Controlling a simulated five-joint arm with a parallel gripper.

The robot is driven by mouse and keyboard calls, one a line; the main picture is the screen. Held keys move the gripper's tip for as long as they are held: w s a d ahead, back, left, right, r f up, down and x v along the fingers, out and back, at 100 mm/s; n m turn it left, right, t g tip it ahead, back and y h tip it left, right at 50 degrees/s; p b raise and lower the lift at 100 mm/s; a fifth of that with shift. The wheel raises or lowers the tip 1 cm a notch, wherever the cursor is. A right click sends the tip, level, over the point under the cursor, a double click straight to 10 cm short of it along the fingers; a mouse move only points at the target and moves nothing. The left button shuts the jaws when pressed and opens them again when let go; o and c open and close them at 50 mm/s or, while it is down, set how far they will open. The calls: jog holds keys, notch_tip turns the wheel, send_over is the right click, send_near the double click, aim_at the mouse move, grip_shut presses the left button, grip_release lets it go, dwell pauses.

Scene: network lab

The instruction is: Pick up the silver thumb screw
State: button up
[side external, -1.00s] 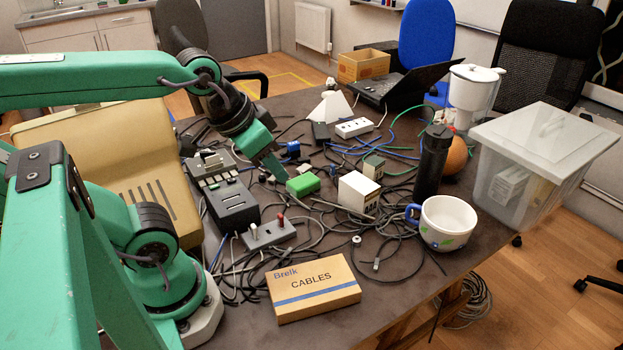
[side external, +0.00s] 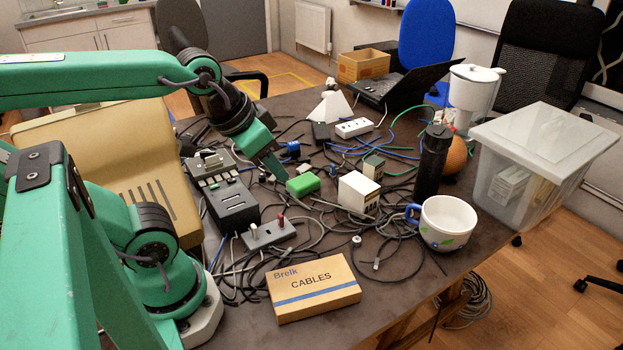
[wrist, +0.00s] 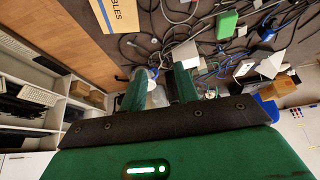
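A small silver-white knob-like piece (side external: 356,241), which looks like the silver thumb screw, stands on the dark table among cables, behind the cables box and left of the mug. It is too small to make out in detail. In the wrist view a tiny pale spot (wrist: 154,41) may be the same piece; I cannot tell. My gripper (side external: 283,178) is well to the left of and farther back than the piece in the side view, over the table near a green block (side external: 303,185). In the wrist view my gripper (wrist: 160,73) has its two fingers apart, with nothing visibly held.
Tangled cables cover much of the table. A cables box (side external: 313,289) lies at the front. A white block (side external: 358,193), a mug (side external: 447,223), a black bottle (side external: 432,165) and a grey switch box (side external: 268,236) stand around the piece. A clear lidded bin (side external: 530,170) is at the right.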

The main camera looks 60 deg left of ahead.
jog(key=shift+o, duration=1.4)
jog(key=shift+w, duration=0.1)
jog(key=m+g, duration=0.5)
jog(key=g, duration=0.1)
send_over(355, 240)
notch_tip(355, 240, down, 16)
jog(key=shift+a+f, duration=0.15)
jog(key=shift+f, duration=3.95)
